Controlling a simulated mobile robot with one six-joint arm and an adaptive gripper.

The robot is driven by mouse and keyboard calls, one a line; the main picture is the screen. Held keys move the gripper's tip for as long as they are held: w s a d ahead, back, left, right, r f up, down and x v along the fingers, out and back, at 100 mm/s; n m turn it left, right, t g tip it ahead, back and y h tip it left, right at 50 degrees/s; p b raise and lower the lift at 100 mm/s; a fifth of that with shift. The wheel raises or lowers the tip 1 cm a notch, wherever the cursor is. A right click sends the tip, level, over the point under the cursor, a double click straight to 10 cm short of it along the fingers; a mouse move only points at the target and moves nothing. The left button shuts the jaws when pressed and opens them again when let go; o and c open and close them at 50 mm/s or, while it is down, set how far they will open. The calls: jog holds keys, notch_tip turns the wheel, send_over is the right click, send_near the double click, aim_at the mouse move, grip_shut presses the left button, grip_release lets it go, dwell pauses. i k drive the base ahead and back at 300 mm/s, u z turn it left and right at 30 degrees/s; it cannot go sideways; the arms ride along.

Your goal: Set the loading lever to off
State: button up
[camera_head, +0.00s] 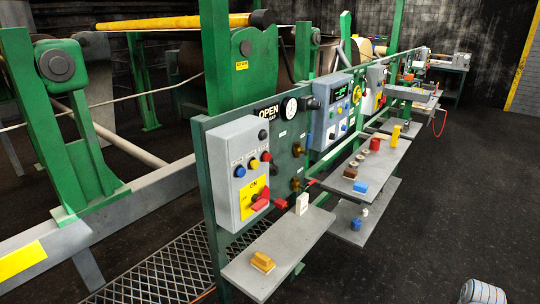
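A grey control box (237,172) is mounted at the near end of the green panel. A red switch handle (262,199) sits on its yellow plate (250,193), which reads "ON" at the top. Smaller lettering on the plate is too small to read. A thin red handle (312,182) sticks out from the panel just right of the box. No readable label marks either one as the loading lever, and I cannot tell its setting. I cannot make out my gripper in this view.
Grey shelves (282,246) jut out below the panel, holding a yellow block (262,262), a white tag (302,203) and several other small items. A pale rounded object (484,292) shows at the bottom right edge. Dark floor (440,220) to the right is clear.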

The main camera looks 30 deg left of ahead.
aim_at(272, 160)
jog(key=u, duration=0.5)
jog(key=i, duration=0.9)
jog(key=u, duration=0.5)
jog(key=k, duration=0.95)
jog(key=u, duration=0.15)
jog(key=i, duration=0.95)
jog(key=z, duration=0.05)
